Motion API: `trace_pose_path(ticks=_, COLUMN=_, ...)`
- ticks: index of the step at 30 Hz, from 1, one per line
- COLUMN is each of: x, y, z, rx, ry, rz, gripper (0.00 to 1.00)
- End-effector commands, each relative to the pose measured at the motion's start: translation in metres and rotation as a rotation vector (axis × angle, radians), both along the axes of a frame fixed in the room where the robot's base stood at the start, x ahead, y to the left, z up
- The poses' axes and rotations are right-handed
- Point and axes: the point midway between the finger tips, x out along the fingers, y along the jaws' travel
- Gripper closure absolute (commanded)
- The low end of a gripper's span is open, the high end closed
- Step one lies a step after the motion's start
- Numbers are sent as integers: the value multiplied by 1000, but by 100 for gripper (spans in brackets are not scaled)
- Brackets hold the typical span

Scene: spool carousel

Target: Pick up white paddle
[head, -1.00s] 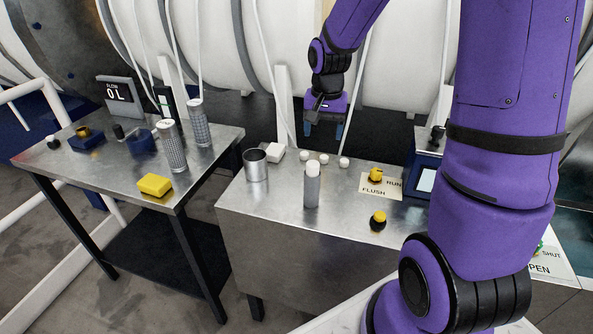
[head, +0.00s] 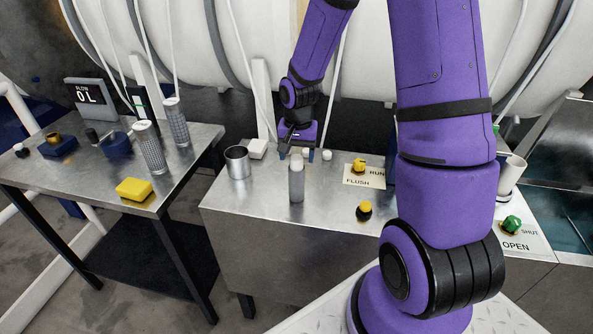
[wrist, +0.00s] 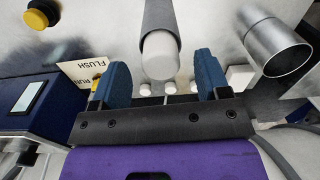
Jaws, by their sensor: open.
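I cannot make out a clear paddle shape. A grey upright cylinder with a white rounded top (head: 297,185) stands on the right metal bench; it also shows in the wrist view (wrist: 159,45), its white end between the fingers. Small white knobs (head: 327,155) stand behind it in a row, and in the wrist view they lie beyond the fingers (wrist: 170,87). A small white block (head: 257,148) sits at the bench's back edge, also in the wrist view (wrist: 240,77). My gripper (head: 305,153) is open and empty, above and just behind the cylinder's top, apparently not touching it.
A metal cup (head: 238,165) stands left of the cylinder. A FLUSH/RUN plate (head: 358,182) and a yellow button (head: 364,210) lie to the right. The left table (head: 95,190) holds a yellow block (head: 134,189) and mesh cylinders (head: 149,148).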

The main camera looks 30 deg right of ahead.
Motion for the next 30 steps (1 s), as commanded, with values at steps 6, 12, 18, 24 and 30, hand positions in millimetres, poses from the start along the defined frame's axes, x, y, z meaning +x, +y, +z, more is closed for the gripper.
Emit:
trace_pose_path(ticks=6, x=0, y=1, z=-22, rx=1, ry=1, rz=0, gripper=31)
trace_pose_path(ticks=12, x=1, y=1, z=-24, rx=0, ry=-1, rz=1, gripper=31)
trace_pose_path(ticks=18, x=1, y=1, z=-24, rx=-1, ry=-1, rz=1, gripper=58)
trace_pose_path(ticks=24, x=1, y=1, z=-24, rx=0, ry=-1, rz=1, gripper=84)
trace_pose_path(ticks=30, x=1, y=1, z=-24, rx=0, ry=-1, rz=1, gripper=84)
